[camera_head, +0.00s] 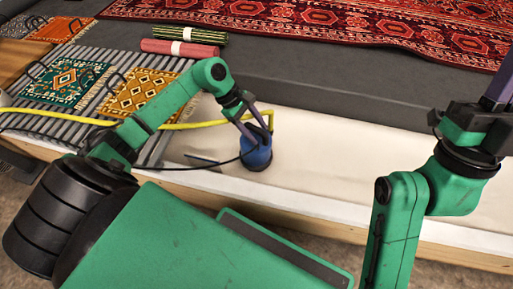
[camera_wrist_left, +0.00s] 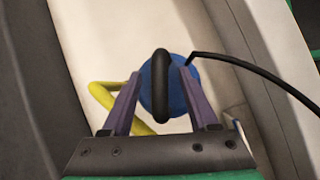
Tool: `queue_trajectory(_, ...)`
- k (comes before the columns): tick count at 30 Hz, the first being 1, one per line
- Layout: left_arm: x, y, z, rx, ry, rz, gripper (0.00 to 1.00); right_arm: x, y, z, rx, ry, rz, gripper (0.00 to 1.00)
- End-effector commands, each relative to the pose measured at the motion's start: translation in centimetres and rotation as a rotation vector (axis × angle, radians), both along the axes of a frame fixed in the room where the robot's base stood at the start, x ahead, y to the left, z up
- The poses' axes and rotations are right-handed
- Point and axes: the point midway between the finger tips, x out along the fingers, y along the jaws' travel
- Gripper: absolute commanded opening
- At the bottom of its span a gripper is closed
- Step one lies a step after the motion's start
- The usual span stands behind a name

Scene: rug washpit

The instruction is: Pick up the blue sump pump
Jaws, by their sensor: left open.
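The blue sump pump (camera_head: 257,157) stands upright on the pale floor of the pit channel in the head view. It has a black handle on top, a yellow hose and a black cable. My left gripper (camera_head: 249,128) is above it, fingers pointing down. In the left wrist view the pump (camera_wrist_left: 157,100) and its black handle (camera_wrist_left: 161,82) show between the open fingers of the left gripper (camera_wrist_left: 157,82). Whether the fingers touch the handle cannot be told. My right arm shows at the right of the head view, but its fingertips are not clearly visible.
A yellow hose (camera_head: 60,114) runs left across a grey slatted rack (camera_head: 40,127) holding two small patterned rugs. Rolled rugs (camera_head: 180,48) and a large red rug (camera_head: 330,20) lie on the dark surface behind. A wood-edged rim (camera_head: 330,225) borders the channel in front. Pale floor right of the pump is clear.

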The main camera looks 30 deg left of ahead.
Motion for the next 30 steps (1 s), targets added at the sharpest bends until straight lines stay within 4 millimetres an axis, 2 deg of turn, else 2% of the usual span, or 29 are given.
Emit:
queue_trajectory(5,0.01,0.00,0.04,0.000,0.000,0.000,0.60,0.00,-0.01,0.04,0.000,0.000,0.000,0.00)
queue_trajectory(9,0.01,0.00,0.05,0.000,0.000,0.000,0.06,0.01,-0.01,0.01,0.000,0.000,0.000,0.00)
queue_trajectory(10,0.00,0.00,0.05,0.000,0.000,0.000,0.00,0.02,-0.01,0.01,0.000,0.001,0.000,0.00)
queue_trajectory(30,-0.03,-0.03,0.05,-0.002,0.001,-0.001,0.00,0.04,-0.03,-0.02,0.000,0.002,0.000,0.00)
